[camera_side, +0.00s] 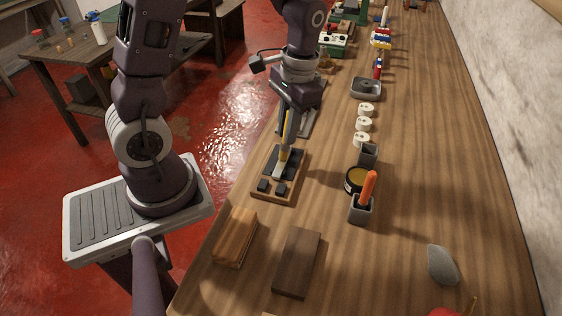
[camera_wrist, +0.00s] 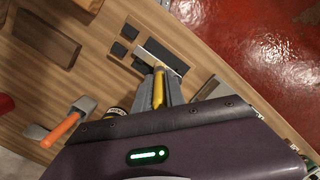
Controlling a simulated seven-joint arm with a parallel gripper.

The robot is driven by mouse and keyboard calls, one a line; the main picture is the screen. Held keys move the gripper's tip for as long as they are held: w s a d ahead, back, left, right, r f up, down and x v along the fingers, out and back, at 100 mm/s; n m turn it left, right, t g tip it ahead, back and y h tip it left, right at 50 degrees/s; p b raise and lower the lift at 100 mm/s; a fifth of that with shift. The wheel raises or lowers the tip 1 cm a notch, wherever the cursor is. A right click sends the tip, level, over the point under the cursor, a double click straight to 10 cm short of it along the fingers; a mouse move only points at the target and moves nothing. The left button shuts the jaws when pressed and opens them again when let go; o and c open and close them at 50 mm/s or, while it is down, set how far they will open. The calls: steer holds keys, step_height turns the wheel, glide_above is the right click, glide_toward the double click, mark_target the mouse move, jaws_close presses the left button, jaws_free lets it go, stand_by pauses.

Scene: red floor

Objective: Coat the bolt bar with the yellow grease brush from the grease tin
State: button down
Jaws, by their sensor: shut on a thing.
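The yellow grease brush (camera_side: 284,152) is clamped in my gripper (camera_side: 288,118) and points down at the bolt board. In the wrist view, the brush (camera_wrist: 158,92) runs between the fingers of my gripper (camera_wrist: 160,98). Its tip is at or just above the pale bolt bar (camera_wrist: 151,58); I cannot tell if they touch. The bar lies across dark plates on a wooden board (camera_side: 272,197). The grease tin (camera_side: 357,177), dark with yellow grease inside, stands right of the board. It is mostly hidden in the wrist view.
Two wooden blocks, one striped (camera_side: 235,237) and one dark (camera_side: 297,262), lie nearer. White rolls (camera_side: 364,124) line the back.

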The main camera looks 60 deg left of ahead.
steer(key=shift+s+d, duration=0.15)
steer(key=shift+s, duration=0.1)
steer(key=shift+s+d, duration=0.5)
steer(key=shift+d, duration=0.05)
steer(key=shift+s+d, duration=0.55)
steer(key=shift+s+d, duration=0.55)
steer(key=shift+s, duration=0.05)
